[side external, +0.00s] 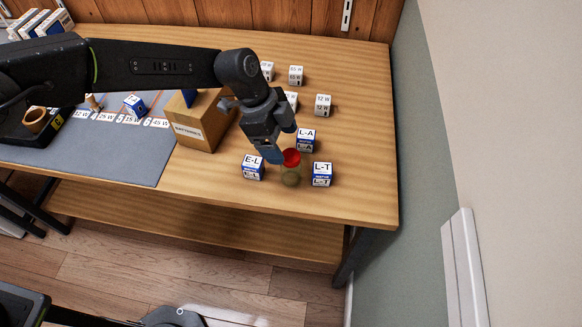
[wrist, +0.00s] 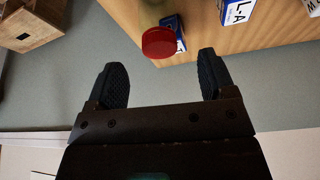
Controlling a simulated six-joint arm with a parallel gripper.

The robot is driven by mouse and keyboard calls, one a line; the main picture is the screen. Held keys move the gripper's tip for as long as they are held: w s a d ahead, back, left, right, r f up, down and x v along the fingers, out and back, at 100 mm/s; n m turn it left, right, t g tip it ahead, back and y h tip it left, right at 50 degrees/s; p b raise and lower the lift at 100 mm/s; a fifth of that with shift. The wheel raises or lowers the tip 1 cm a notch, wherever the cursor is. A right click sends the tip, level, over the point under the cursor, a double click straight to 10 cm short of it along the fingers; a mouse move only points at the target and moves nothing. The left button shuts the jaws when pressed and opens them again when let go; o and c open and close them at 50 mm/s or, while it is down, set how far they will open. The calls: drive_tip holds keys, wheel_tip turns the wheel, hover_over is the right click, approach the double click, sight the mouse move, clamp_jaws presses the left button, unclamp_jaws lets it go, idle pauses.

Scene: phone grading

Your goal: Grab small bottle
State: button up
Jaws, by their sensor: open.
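The small bottle (side external: 291,180) has a red cap and a clear or greenish body. It stands upright on the wooden table near the front right, between the E-L box (side external: 253,168) and the L-T box (side external: 322,174). In the wrist view its red cap (wrist: 159,42) shows just beyond the fingertips, roughly midway between them. My gripper (side external: 270,155) is just above and beside the bottle at its upper left. In the wrist view my gripper (wrist: 162,75) has its two fingers spread apart with nothing between them. The bottle's body is mostly hidden in the wrist view.
The L-A box (side external: 306,140) stands close behind the bottle. Several white boxes stand farther back, such as one (side external: 323,104). A cardboard batteries box (side external: 196,125) is left of my gripper. The table (side external: 370,190) has free room at the right; its front edge is near the bottle.

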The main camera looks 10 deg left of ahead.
sight(289, 155)
drive_tip(key=shift+x, duration=2.95)
drive_tip(key=shift+c, duration=0.3)
drive_tip(key=c, duration=0.9)
